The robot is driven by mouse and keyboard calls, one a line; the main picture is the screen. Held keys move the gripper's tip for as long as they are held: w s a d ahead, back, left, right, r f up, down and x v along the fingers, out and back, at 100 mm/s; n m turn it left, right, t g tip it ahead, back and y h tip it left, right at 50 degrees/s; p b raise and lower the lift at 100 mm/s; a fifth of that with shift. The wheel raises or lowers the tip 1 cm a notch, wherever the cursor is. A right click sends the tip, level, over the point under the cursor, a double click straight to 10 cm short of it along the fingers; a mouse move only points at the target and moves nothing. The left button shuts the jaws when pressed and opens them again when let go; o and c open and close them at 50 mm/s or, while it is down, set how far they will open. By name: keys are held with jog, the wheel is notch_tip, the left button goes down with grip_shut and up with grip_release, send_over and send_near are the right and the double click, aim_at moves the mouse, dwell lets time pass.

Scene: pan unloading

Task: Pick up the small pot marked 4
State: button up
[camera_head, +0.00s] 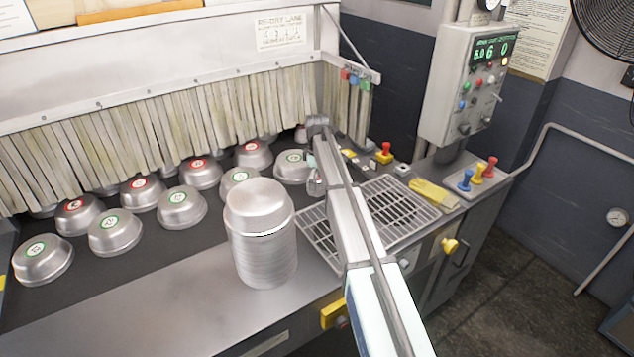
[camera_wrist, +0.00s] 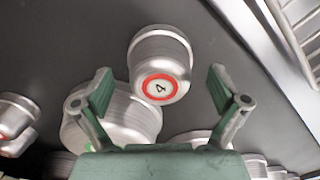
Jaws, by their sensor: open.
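The small pot marked 4 (camera_wrist: 160,62) is upside down in the wrist view, with a red ring around a black 4 on its base. My gripper (camera_wrist: 160,80) is open, its two green-grey fingers apart on either side of the pot in the picture, with gaps between them and the pot. Whether the fingertips are at the pot's height cannot be told. In the head view my gripper (camera_head: 314,172) is at the right end of the pot rows, by a pot (camera_head: 291,168). The arm hides part of this area, and I cannot make out the marked pot there.
A larger pot (camera_wrist: 122,122) with a bit of green label is beside the small pot. Several upturned pots (camera_head: 115,235) with red or green labels stand on the dark belt. A tall stack of pots (camera_head: 262,245) stands in front. A wire rack (camera_head: 405,205) lies at right.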

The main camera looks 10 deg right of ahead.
jog(key=c, duration=1.2)
jog(key=shift+c, duration=0.2)
jog(key=shift+r, duration=0.15)
